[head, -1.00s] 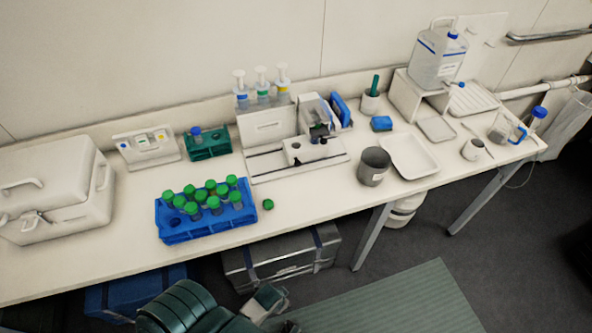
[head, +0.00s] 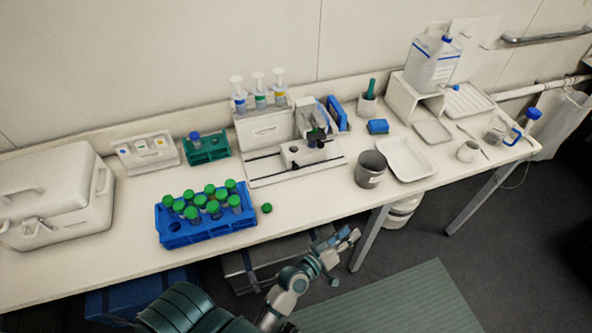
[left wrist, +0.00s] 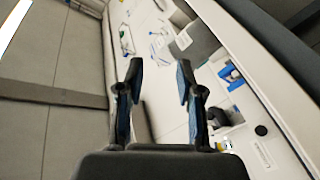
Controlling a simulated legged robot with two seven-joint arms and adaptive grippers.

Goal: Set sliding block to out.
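The sliding block (head: 296,154) is a white block with dark holes on top. It sits on a flat white base (head: 262,176) with a dark rail, at the middle of the bench. A device with a black knob (head: 315,137) stands just behind its right side. My left gripper (head: 346,237) is in front of the bench edge, lower right of the block and apart from it. In the left wrist view its two fingers (left wrist: 160,80) are spread with nothing between them. My right gripper is not in view.
A blue rack (head: 190,233) of green-capped tubes and a loose green cap (head: 267,208) lie left of the gripper. A grey cup (head: 370,168) and a white tray (head: 407,160) stand right of the block.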

